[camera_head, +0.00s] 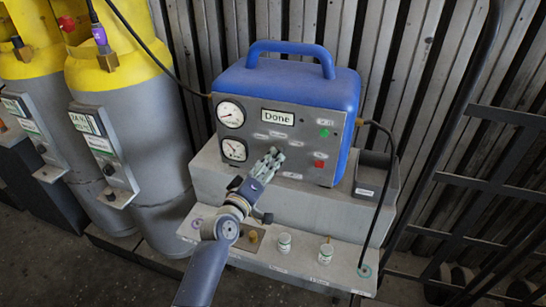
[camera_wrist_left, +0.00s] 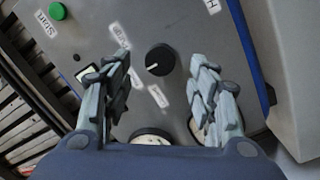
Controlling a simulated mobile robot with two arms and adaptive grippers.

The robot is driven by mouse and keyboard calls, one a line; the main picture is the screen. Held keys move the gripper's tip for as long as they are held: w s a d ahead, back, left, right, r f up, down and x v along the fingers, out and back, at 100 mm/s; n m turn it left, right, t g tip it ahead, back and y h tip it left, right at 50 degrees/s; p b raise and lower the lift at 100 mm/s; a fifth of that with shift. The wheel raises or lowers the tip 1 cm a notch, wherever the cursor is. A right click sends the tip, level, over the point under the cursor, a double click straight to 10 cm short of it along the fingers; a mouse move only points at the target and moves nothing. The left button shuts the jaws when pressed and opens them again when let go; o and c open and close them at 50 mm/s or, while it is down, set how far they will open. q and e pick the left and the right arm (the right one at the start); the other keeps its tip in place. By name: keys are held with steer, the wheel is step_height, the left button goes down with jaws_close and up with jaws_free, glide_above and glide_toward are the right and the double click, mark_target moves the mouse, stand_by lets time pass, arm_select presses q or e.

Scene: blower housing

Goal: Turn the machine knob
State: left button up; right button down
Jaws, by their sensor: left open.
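The machine (camera_head: 345,90) is a blue box with a handle and a grey front panel. Its black knob (camera_wrist_left: 160,59) with a white pointer line shows in the left wrist view, between and beyond my fingers. In the head view the knob is hidden behind my left gripper (camera_head: 272,160), which is in front of the panel's lower middle. In the left wrist view my left gripper (camera_wrist_left: 163,98) is open and empty, with a finger on each side of the knob. I see no contact with it. My right gripper is not in view.
The panel has a "Done" display (camera_head: 277,118), gauges (camera_head: 231,115), a green button (camera_head: 324,133) and a red button (camera_head: 319,164). Yellow-topped cylinders (camera_head: 130,140) stand at left. A black cable (camera_head: 391,170) hangs at right. Small jars (camera_head: 284,243) sit on the front ledge.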

arm_select(q)
steer(key=x, duration=0.4)
steer(key=c, duration=1.1)
